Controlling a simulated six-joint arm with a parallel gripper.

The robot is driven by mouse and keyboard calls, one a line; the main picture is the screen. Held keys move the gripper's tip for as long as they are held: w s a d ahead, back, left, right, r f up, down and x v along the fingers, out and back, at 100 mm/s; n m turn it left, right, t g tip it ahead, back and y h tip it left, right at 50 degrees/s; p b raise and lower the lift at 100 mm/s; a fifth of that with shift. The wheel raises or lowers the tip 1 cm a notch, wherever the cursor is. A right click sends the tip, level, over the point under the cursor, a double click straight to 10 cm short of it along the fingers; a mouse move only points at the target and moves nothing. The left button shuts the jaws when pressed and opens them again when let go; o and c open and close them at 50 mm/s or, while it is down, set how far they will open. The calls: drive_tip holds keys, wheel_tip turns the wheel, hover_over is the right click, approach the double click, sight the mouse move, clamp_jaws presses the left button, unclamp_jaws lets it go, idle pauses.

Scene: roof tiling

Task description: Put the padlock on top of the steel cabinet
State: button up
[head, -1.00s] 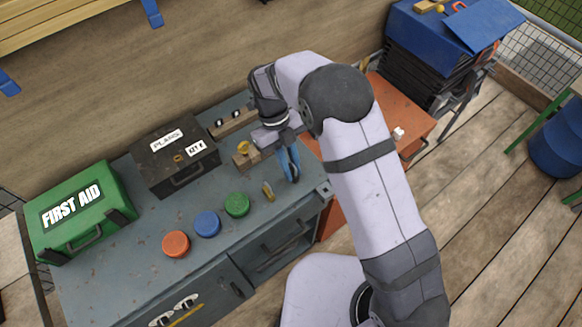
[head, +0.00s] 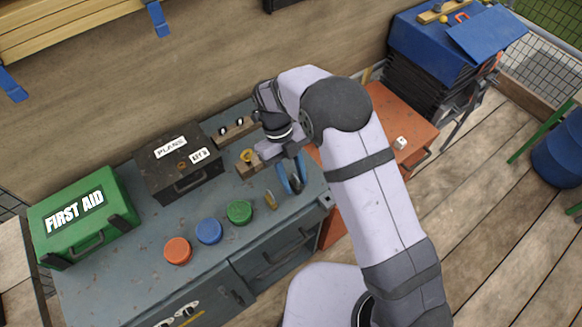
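The steel cabinet (head: 115,287) is blue-grey with a worn flat top and a drawer and door front. A small brass piece (head: 271,200), perhaps the padlock, rests on its top near the front edge, right of the green disc; it is too small to be sure. My gripper (head: 295,187) has blue fingers that point down over the right end of the top, just right of the brass piece and apart from it. The fingers are spread. A dark spot shows between the tips; I cannot tell what it is.
On the cabinet top are orange (head: 177,250), blue (head: 209,231) and green (head: 239,212) discs, a green first aid box (head: 85,215), a black box (head: 178,170) and wooden blocks with a yellow piece (head: 247,156). An orange cabinet (head: 404,118) stands right, partly behind my arm.

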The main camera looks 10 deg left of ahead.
drive_tip(key=b+v, duration=0.3)
drive_tip(key=v, duration=0.9)
drive_tip(key=shift+d+r, duration=0.1)
drive_tip(key=shift+d, duration=0.05)
drive_tip(key=s+d+n+t+y, duration=0.1)
drive_tip(key=s+d+n+y, duration=0.15)
drive_tip(key=d+n, duration=1.2)
drive_tip(key=s+d+f+n+t, duration=0.2)
drive_tip(key=s+d+f+n, duration=0.2)
drive_tip(key=s+d+n, duration=0.6)
drive_tip(key=s+n, duration=0.2)
drive_tip(key=shift+s+f+y, duration=0.3)
drive_tip(key=shift+f+y, duration=0.05)
